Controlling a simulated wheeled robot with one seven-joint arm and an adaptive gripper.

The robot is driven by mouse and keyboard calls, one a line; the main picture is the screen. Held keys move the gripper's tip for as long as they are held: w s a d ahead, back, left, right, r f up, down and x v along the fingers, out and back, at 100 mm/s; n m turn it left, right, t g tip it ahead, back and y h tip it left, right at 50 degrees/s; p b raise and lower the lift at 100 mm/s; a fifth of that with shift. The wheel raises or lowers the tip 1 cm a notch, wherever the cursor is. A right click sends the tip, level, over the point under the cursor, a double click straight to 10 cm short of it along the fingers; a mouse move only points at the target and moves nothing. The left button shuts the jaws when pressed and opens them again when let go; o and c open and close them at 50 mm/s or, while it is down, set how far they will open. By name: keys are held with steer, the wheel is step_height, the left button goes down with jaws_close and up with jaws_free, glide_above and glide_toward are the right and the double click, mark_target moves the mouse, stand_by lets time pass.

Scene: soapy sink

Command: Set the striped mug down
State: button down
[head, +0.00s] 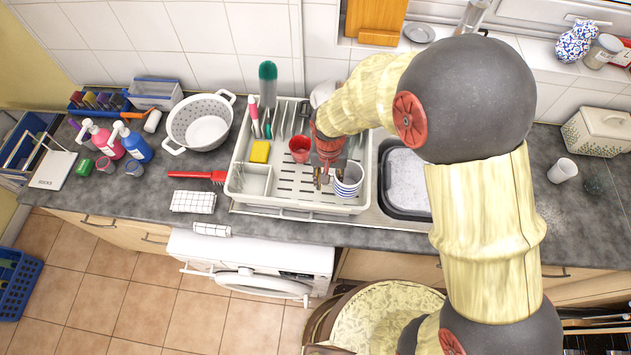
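The striped mug (349,181), white with blue stripes, is at the right front corner of the white dish rack (292,194). Whether it rests on the rack floor or hangs just above it I cannot tell. My gripper (326,179) points down over the rack, its fingertips right at the mug's left side. The red gripper body covers part of the view there, so I cannot see whether the fingers are closed on the mug's wall or handle or only beside it.
A red cup (300,148), a yellow sponge (260,151) and upright utensils are in the rack. The sink (407,178) lies to the right. A white colander (199,124), a red brush (197,175) and a checked cloth (193,202) are left. A white cup (562,170) stands far right.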

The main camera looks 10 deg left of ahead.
steer(key=w+a+f, duration=0.1)
steer(key=f, duration=0.1)
steer(key=w+a+f, duration=0.1)
steer(key=f, duration=0.1)
steer(key=a+f, duration=0.2)
steer(key=shift+w+a+p, duration=0.1)
steer(key=shift+w+p, duration=0.2)
steer(key=shift+w, duration=0.1)
steer(key=shift+f+p, duration=0.4)
steer(key=shift+f, duration=1.15)
steer(key=shift+f, duration=0.1)
steer(key=c, duration=1.3)
jaws_free()
